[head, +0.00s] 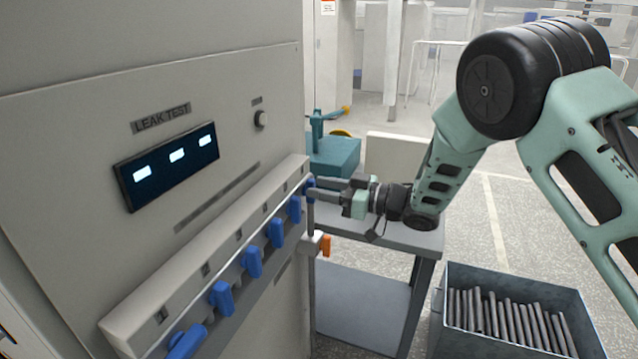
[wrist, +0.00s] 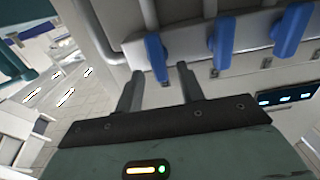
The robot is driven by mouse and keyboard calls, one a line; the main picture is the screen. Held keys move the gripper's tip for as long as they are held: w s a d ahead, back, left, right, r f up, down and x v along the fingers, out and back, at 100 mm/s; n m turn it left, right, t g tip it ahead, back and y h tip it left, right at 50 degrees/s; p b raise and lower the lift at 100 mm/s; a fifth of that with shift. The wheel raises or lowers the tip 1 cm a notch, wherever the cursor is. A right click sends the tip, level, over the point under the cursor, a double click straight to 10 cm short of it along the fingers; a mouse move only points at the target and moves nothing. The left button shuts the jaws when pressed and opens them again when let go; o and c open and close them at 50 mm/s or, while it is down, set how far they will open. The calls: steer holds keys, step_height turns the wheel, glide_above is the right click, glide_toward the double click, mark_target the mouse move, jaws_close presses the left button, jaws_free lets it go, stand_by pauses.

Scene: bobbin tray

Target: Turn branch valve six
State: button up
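A row of blue lever valves runs along the pale manifold (head: 205,258) on the leak test panel. The farthest one, at the right end of the row, I take as branch valve six (head: 311,190); only a small part shows beside my fingers in the head view. In the wrist view its blue handle (wrist: 156,55) points toward my gripper (wrist: 160,75), with its lower end between the two fingertips and gaps on both sides. My gripper (head: 313,189) is open and holds nothing. Contact with the handle cannot be seen.
The neighbouring blue handle (head: 294,210) is close by. An orange handle (head: 326,247) sits below the manifold's end. A grey table (head: 400,237) carries a teal fixture (head: 335,155). A grey bin (head: 570,278) with several metal rods stands on the floor at right.

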steer(key=shift+w+a, duration=0.25)
steer(key=shift+a, duration=0.35)
jaws_close()
